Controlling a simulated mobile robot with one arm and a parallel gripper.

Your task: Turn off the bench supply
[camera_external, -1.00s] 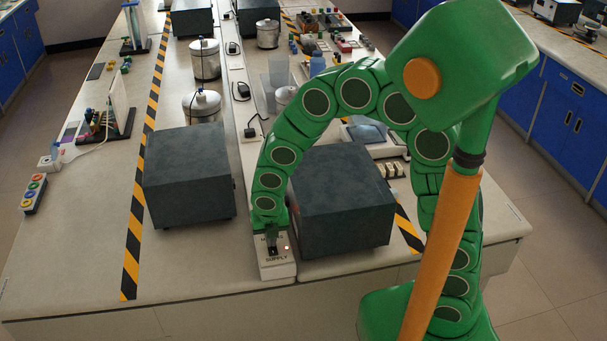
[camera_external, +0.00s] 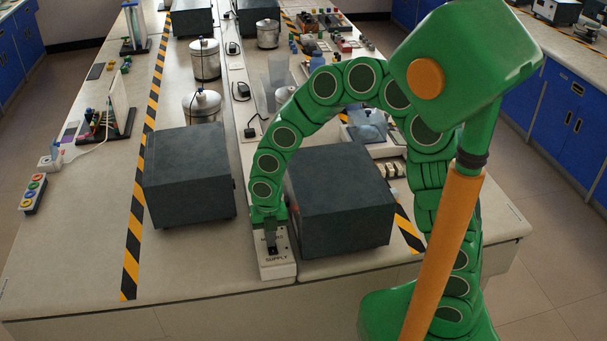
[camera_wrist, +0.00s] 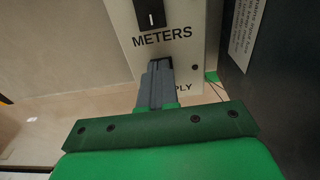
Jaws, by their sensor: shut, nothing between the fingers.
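The bench supply switch box (camera_external: 284,272) is a narrow light box at the table's front edge, labelled SUPPLY, between two dark cases. Its black switch (camera_external: 273,251) shows just below my gripper (camera_external: 271,241). In the wrist view, my gripper (camera_wrist: 158,70) is shut and empty, its tips at the black switch marked by a label ending in "PLY", partly hidden by the fingers. I cannot tell whether they touch. The small lamp (camera_wrist: 195,67) beside that switch looks dark. A second black switch (camera_wrist: 150,14) sits above the METERS label.
A dark case (camera_external: 340,200) stands close on the right of the box, and another dark case (camera_external: 188,175) stands to the left. Striped tape (camera_external: 134,240) runs along the table. The bare tabletop left of the box is clear.

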